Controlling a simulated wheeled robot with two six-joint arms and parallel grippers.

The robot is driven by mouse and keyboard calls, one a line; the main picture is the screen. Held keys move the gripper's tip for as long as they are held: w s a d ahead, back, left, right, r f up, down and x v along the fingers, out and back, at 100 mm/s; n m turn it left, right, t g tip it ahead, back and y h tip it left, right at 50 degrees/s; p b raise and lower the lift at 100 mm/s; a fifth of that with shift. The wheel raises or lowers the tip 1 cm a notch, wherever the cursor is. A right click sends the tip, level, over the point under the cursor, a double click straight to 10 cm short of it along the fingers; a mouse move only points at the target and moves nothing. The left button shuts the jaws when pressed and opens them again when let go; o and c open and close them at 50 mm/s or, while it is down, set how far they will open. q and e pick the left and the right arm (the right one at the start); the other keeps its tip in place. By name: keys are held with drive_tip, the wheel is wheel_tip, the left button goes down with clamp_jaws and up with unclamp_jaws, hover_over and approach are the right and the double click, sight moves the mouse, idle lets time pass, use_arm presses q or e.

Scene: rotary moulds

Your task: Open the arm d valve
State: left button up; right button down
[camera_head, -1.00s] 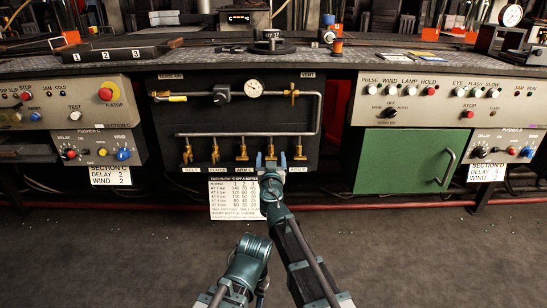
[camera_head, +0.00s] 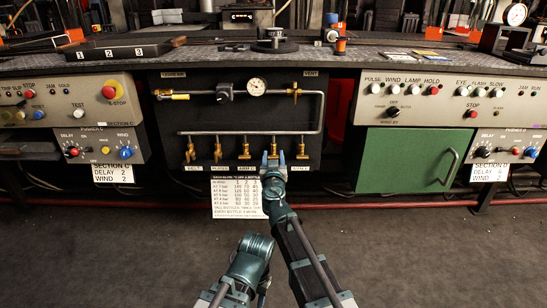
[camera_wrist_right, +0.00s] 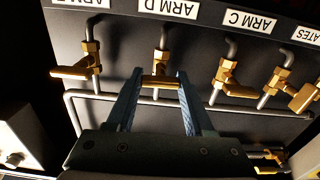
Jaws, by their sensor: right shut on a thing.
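The arm D valve is a small brass valve in a row of similar ones on the dark panel. In the right wrist view, which shows the labels upside down, its handle (camera_wrist_right: 160,82) lies crosswise under the ARM D label (camera_wrist_right: 168,8). My right gripper (camera_wrist_right: 160,76) has its two blue fingers on either side of this handle, shut on it. In the head view my right gripper (camera_head: 274,160) covers most of this valve, fourth from the left in the row.
The arm C valve (camera_wrist_right: 234,82) is close beside the gripper; another brass valve (camera_wrist_right: 82,66) is on the other side. A pressure gauge (camera_head: 256,87) sits above the row. A green cabinet door (camera_head: 412,158) is to the right. The floor in front is clear.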

drive_tip(key=n, duration=0.4)
drive_tip(key=shift+a+n, duration=0.1)
drive_tip(key=shift+n, duration=0.2)
drive_tip(key=n, duration=0.4)
drive_tip(key=shift+f, duration=0.1)
drive_tip(key=n, duration=0.5)
drive_tip(key=shift+a, duration=0.1)
drive_tip(key=shift+f+n, duration=0.1)
drive_tip(key=shift+n, duration=2.2)
drive_tip(key=shift+c, duration=1.4)
unclamp_jaws()
drive_tip(key=shift+s, duration=0.1)
